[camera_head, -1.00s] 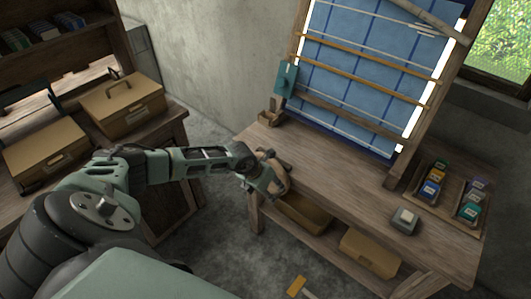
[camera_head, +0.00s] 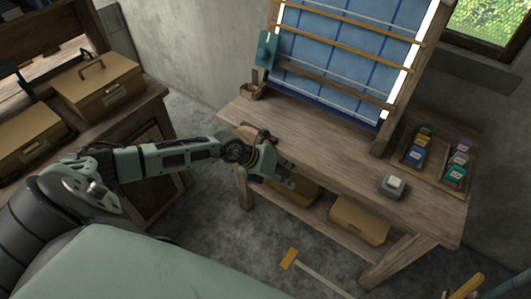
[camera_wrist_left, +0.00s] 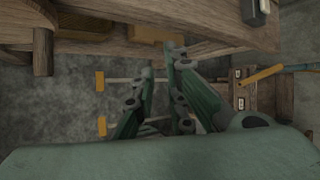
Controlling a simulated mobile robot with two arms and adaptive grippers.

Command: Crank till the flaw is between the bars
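The loom frame with blue cloth (camera_head: 335,48) stands upright at the back of the wooden table (camera_head: 330,145). Thin pale and orange-brown bars (camera_head: 350,35) cross the cloth. I cannot make out a flaw in it. A teal box (camera_head: 266,48) is fixed at the frame's left side. A brown wooden piece (camera_head: 258,133), perhaps the crank, sits at the table's left front edge beside my left wrist. My left gripper (camera_head: 294,184) is at the front edge, apart from the cloth. In the left wrist view my left gripper (camera_wrist_left: 164,66) has its fingers apart, with only floor between them. My right gripper is out of view.
A yellow-headed tool (camera_head: 290,259) lies on the floor. Boxes (camera_head: 95,85) stand on the left bench.

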